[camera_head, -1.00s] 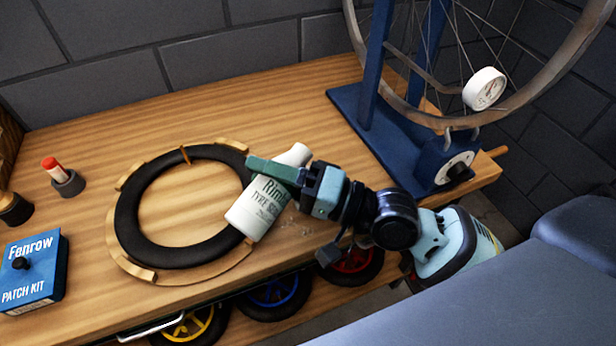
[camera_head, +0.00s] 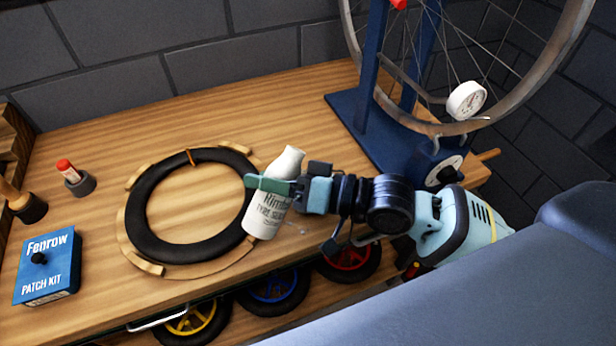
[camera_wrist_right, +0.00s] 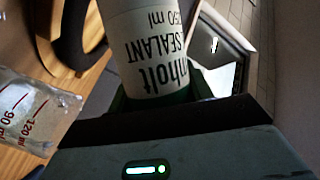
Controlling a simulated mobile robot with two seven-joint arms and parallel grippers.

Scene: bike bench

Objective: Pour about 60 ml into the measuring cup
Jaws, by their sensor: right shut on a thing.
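The white sealant bottle (camera_head: 266,215), labelled Rimholt tyre sealant, is in my right gripper (camera_head: 278,188). The green fingers are shut around its upper body. The bottle leans a little to the right in the head view, neck up. Its label also shows in the right wrist view (camera_wrist_right: 155,48), reading upside down, with 250 ml on it. The clear measuring cup (camera_wrist_right: 34,112) is at the left of the right wrist view, with red 90 ml and 120 ml marks. I cannot make out its fill. In the head view only faint clear traces show beside the bottle. My left gripper is out of view.
A black tyre (camera_head: 143,221) lies on a wooden ring left of the bottle. A blue patch kit box (camera_head: 62,268) and a red-tipped item in a grey holder (camera_head: 80,184) stand further left. A blue wheel stand (camera_head: 350,115) is at the right. The back middle bench is clear.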

